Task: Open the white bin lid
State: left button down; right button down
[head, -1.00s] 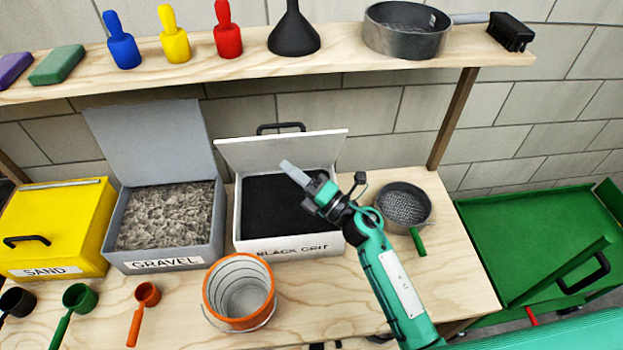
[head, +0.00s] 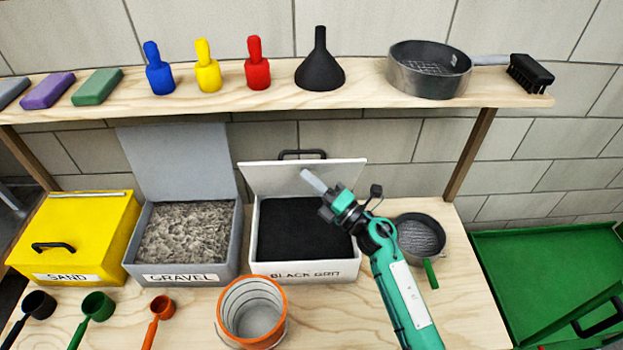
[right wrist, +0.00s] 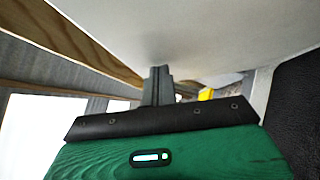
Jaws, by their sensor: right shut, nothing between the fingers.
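The white bin (head: 257,268), labelled BLACK GRIT, stands on the bench with black grit (head: 302,228) inside. Its white lid (head: 272,178) is raised and leans back, with a black handle (head: 302,154) at its far edge. My right gripper (head: 313,182) is shut and empty, in front of the lid's inner face. In the right wrist view the gripper (right wrist: 158,80) is close under the pale lid surface (right wrist: 190,30); I cannot tell whether they touch. My left gripper is not in view.
A grey gravel bin (head: 185,275) with its lid up and a closed yellow sand bin (head: 80,235) stand to the left. An orange bucket (head: 252,310) stands in front, a sieve (head: 418,235) to the right. A shelf (head: 360,98) with tools runs above.

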aim_at(313, 168)
jog(key=w+r+m+h+p, duration=0.1)
jog(key=w+r+p, duration=0.1)
jog(key=shift+p, duration=0.4)
jog(key=shift+w, duration=0.3)
jog(key=shift+w+r+p, duration=0.2)
jog(key=shift+w+p, duration=0.15)
jog(key=shift+w+r+b, duration=0.2)
jog(key=shift+w, duration=0.75)
jog(key=shift+w+r+b, duration=0.15)
jog(key=shift+w+r, duration=0.1)
jog(key=shift+w, duration=0.75)
jog(key=shift+w+r+b, duration=0.2)
jog(key=shift+w, duration=0.75)
